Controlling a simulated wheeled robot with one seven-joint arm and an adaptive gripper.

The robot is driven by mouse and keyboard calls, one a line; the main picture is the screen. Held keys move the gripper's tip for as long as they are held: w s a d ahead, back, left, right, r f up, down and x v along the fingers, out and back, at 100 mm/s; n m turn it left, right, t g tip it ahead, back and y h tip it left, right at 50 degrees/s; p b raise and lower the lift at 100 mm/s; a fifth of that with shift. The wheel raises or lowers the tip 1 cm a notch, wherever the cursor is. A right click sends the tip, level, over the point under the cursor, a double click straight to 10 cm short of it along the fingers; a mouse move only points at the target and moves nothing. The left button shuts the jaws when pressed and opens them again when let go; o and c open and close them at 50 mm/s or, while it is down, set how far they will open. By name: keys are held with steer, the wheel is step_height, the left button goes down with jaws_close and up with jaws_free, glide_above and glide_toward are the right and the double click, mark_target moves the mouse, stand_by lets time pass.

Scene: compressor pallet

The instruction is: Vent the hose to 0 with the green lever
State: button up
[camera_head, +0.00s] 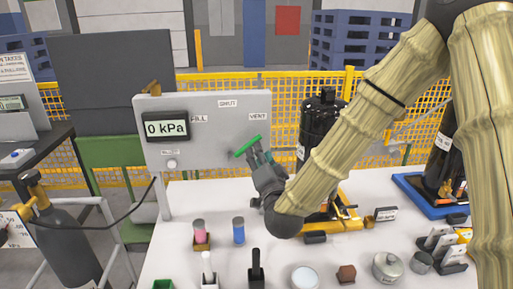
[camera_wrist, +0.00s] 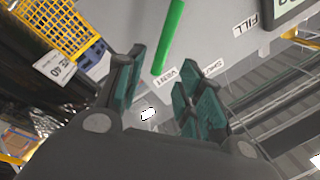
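The green lever (camera_head: 247,146) is on the front of the grey panel (camera_head: 195,100), slanting up to the right. The panel carries the labels FILL, SHUT and VENT (camera_head: 258,117), and its display (camera_head: 166,129) reads 0 kPa. My gripper (camera_head: 259,152) is just below and right of the lever's right end. In the wrist view, the lever (camera_wrist: 168,38) ends close to the VENT label (camera_wrist: 165,76). My gripper's fingers (camera_wrist: 166,72) are spread apart there, with nothing held between them. Whether a finger touches the lever is unclear.
The white table (camera_head: 190,240) below holds a pink container (camera_head: 199,231), a blue one (camera_head: 239,230) and several small items. A black canister (camera_head: 322,125) stands right of the panel. A hose (camera_head: 110,222) runs at left to a gas cylinder (camera_head: 60,235).

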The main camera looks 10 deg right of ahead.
steer(key=s, duration=0.4)
steer(key=shift+s+d+f, duration=0.15)
steer(key=shift+f, duration=0.2)
steer(key=shift+r, duration=0.1)
